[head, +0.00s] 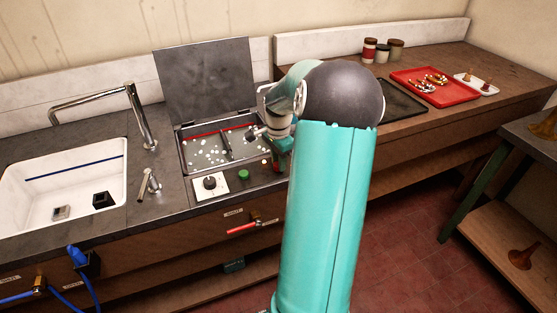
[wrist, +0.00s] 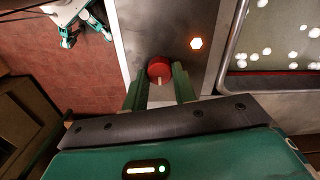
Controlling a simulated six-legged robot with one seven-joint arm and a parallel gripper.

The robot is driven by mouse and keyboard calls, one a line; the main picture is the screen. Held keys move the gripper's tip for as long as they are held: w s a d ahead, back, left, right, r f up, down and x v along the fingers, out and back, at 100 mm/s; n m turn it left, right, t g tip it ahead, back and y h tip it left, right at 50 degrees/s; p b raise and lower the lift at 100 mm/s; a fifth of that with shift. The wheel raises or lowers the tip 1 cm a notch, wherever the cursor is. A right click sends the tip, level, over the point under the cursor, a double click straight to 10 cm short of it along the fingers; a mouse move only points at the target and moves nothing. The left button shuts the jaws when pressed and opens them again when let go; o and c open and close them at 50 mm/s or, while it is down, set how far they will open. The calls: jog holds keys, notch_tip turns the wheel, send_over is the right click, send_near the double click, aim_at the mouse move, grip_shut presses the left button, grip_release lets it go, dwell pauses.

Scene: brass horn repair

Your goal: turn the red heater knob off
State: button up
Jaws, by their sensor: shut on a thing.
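The red heater knob (wrist: 159,67) shows in the wrist view, on the metal panel (wrist: 150,28), with a pale pointer mark on it. My gripper (wrist: 160,80) has its two green fingers on either side of the knob and is shut on it. A lit orange-white indicator light (wrist: 196,43) is on the panel beside the knob. In the head view, my arm and gripper (head: 281,155) reach down to the right end of the control panel, and the knob is largely hidden there.
A tank (head: 183,165) with white bits and a raised lid (head: 205,78) stands behind the panel. A black dial (head: 210,183) and a green button (head: 244,175) sit left of my gripper. A red-handled valve (head: 243,228) is below. The sink (head: 62,165) is further left.

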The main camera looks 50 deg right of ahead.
jog(key=shift+n, duration=0.4)
jog(key=n, duration=0.3)
jog(key=shift+w+n, duration=0.1)
jog(key=shift+n, duration=0.3)
jog(key=n, duration=0.4)
jog(key=shift+r, duration=0.1)
jog(key=n, duration=0.9)
jog(key=shift+w, duration=0.1)
jog(key=shift+n, duration=0.3)
jog(key=o, duration=1)
